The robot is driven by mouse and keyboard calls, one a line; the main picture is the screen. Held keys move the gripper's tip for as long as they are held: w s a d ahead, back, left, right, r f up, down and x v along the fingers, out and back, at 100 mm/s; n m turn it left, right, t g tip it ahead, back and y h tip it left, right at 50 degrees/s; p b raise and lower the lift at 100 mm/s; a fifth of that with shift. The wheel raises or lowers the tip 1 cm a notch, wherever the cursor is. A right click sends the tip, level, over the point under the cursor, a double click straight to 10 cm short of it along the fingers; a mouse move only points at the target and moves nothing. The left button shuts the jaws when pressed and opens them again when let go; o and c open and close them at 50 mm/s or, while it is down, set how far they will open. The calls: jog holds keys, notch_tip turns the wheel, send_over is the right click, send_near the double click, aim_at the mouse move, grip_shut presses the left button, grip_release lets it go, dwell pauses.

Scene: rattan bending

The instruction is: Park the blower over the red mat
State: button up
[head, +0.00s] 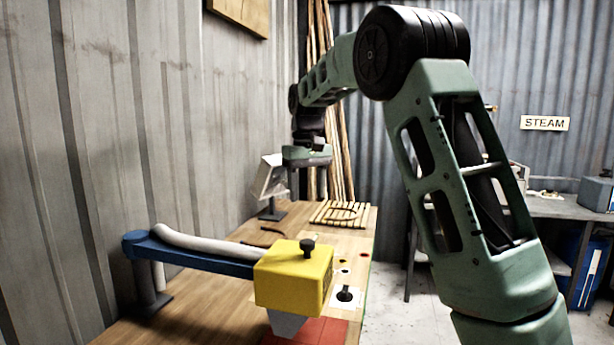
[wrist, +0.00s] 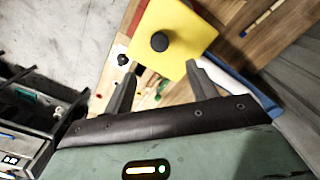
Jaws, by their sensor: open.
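The blower has a yellow box head (head: 293,275) with a black knob (head: 307,248) on top and a grey nozzle (head: 286,324) below. It hangs on a blue swing arm (head: 195,256) from a post at the left. The red mat (head: 325,330) lies on the bench, partly hidden by the head; the nozzle is at its left part, exact overlap unclear. My gripper (head: 308,182) is open and empty, above the bench and beyond the blower. In the wrist view the yellow head (wrist: 180,30) and knob (wrist: 160,41) lie beyond the open fingers (wrist: 161,69), apart from them.
A slatted wooden rack (head: 342,214) and a white lamp-like box on a stand (head: 270,180) are farther along the bench. A black knob on a white plate (head: 345,295) is right of the blower. A corrugated wall (head: 90,120) borders the left. Open floor (head: 395,300) lies right.

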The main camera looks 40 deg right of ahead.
jog(key=shift+r, duration=2.35)
jog(key=shift+a, duration=0.1)
jog(key=s+a+f+n+y+b, duration=0.1)
jog(key=s+a+f+n, duration=0.35)
jog(key=a, duration=0.85)
jog(key=s+a+f+n+b, duration=0.1)
jog(key=s+a+f, duration=0.5)
jog(key=a, duration=0.6)
jog(key=s+a+f+n+b, duration=0.1)
jog(key=s+a+f+n, duration=0.1)
jog(key=s+a+f, duration=0.2)
jog(key=s+a+f+n, duration=0.2)
jog(key=s+f, duration=0.7)
jog(key=s, duration=0.9)
jog(key=shift+a+f+b, duration=0.35)
jog(key=shift+a+b, duration=0.05)
jog(key=shift+a, duration=0.8)
jog(key=shift+w+n, duration=0.1)
jog(key=shift+n, duration=0.15)
